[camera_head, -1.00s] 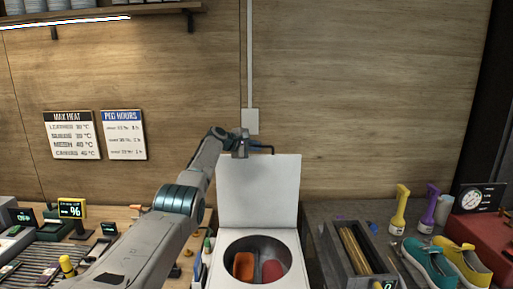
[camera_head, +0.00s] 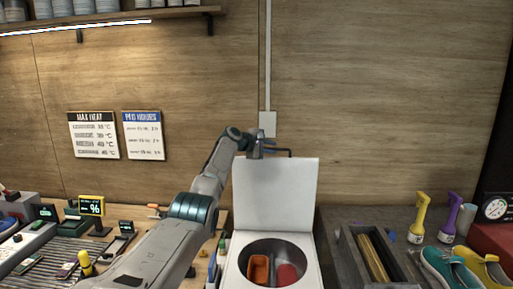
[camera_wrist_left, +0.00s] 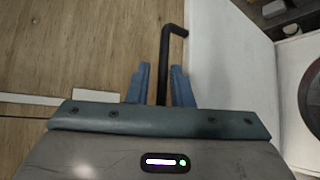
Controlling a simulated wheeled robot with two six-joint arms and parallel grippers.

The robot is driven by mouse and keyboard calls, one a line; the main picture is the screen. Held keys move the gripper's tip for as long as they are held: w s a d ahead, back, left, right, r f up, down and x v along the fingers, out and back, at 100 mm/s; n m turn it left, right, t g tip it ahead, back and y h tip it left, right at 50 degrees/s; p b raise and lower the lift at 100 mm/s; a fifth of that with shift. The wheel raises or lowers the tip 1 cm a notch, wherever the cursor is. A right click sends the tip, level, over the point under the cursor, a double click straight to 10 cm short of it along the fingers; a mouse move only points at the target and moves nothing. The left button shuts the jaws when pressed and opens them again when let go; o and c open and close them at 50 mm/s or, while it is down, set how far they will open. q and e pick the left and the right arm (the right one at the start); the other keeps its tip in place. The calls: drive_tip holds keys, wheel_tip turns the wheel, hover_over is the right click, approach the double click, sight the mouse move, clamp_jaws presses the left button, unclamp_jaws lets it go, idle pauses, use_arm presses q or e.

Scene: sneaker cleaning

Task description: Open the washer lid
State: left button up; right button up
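The white washer lid (camera_head: 280,195) stands upright at the back of the washer in the head view. The washer body (camera_head: 309,262) shows its round drum opening uncovered. The lid's face fills the right of the left wrist view (camera_wrist_left: 235,65). A black bent handle (camera_head: 280,152) sticks out at the lid's top edge. My left gripper (camera_head: 259,150) is at that top edge. In the left wrist view its two blue fingers (camera_wrist_left: 161,84) stand apart, one on each side of the black handle (camera_wrist_left: 166,50), with a visible gap on the left. My right gripper is out of view.
An orange item (camera_head: 259,268) and a red item (camera_head: 288,273) lie in the drum. A grey box (camera_head: 352,254), a teal shoe (camera_head: 447,268) and yellow (camera_head: 420,212) and purple (camera_head: 451,212) bottles stand right. Small displays (camera_head: 91,205) and racks stand left. The wooden wall is close behind.

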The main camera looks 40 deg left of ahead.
use_arm(q)
drive_tip(key=b+v, duration=0.5)
drive_tip(key=v, duration=0.4)
drive_tip(key=shift+s+r, duration=0.2)
drive_tip(key=shift+s, duration=0.2)
